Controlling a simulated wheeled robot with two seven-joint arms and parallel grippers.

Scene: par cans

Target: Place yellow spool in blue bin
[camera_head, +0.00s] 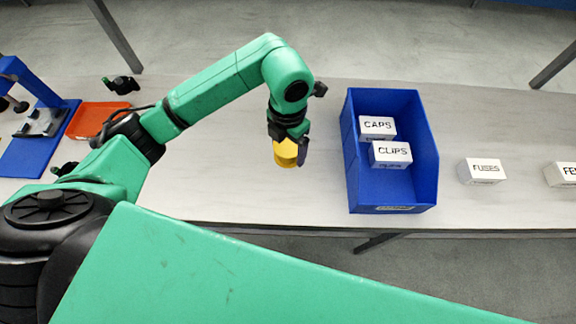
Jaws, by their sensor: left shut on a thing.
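A yellow spool (286,153) is held in my left gripper (290,143), which is shut on it. The gripper points down over the grey table, left of the blue bin. Part of the spool is hidden by the fingers, and I cannot tell its exact height above the table. The blue bin (427,150) stands on the table right of the gripper. Inside it are a white box marked CAPS (377,125) and a white box marked CLIPS (391,150). The front part of the bin's floor is bare. My right gripper is not in view.
A white FUSES box (482,171) stands right of the bin, with another white box (562,175) at the right edge. An orange tray (95,119) and a blue stand (38,140) are at the left. The table (325,180) is clear between spool and bin.

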